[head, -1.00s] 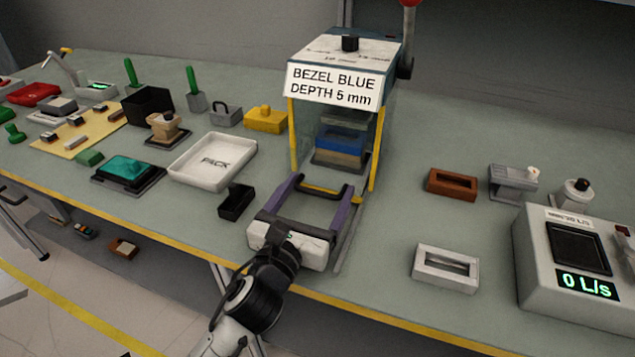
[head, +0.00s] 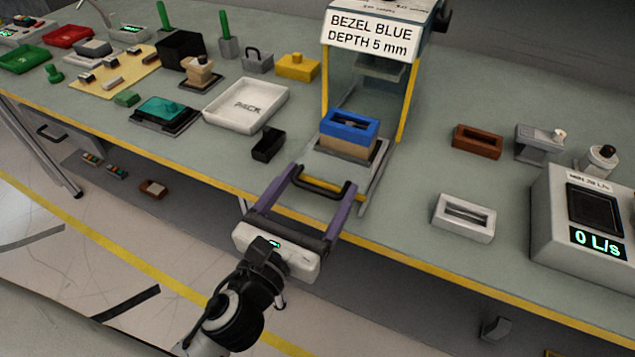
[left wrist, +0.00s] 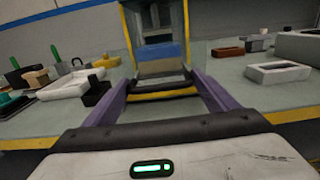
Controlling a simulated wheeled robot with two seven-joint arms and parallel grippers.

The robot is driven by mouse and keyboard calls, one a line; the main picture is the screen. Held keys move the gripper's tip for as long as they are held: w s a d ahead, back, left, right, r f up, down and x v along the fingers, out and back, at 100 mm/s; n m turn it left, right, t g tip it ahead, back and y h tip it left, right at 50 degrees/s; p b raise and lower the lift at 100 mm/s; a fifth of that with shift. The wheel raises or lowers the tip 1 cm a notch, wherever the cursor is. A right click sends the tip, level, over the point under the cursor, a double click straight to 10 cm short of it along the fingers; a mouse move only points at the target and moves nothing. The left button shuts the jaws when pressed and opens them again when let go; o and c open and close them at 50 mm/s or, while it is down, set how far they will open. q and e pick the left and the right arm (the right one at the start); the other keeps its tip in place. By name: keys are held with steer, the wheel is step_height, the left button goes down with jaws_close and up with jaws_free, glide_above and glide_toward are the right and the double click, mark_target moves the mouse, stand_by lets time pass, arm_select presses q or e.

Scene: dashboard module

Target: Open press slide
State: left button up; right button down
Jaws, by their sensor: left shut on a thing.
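The press (head: 371,35) stands on the bench with a sign reading "BEZEL BLUE DEPTH 5 mm". Its slide (head: 330,165) is drawn out toward me. A blue bezel (head: 350,124) on a tan block (head: 346,145) sits on the slide, in front of the press frame. My right gripper is not in view.
A white PACK tray (head: 246,106) and a small black bin (head: 268,145) stand left of the slide. A white bezel (head: 464,217), a brown bezel (head: 477,141) and a meter reading 0 L/s (head: 585,220) stand right.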

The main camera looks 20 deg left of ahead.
arm_select(q)
steer(key=o, duration=1.5)
steer(key=s+a+b, duration=0.1)
steer(key=s+b, duration=0.3)
steer(key=s, duration=0.6)
steer(key=shift+s, duration=0.1)
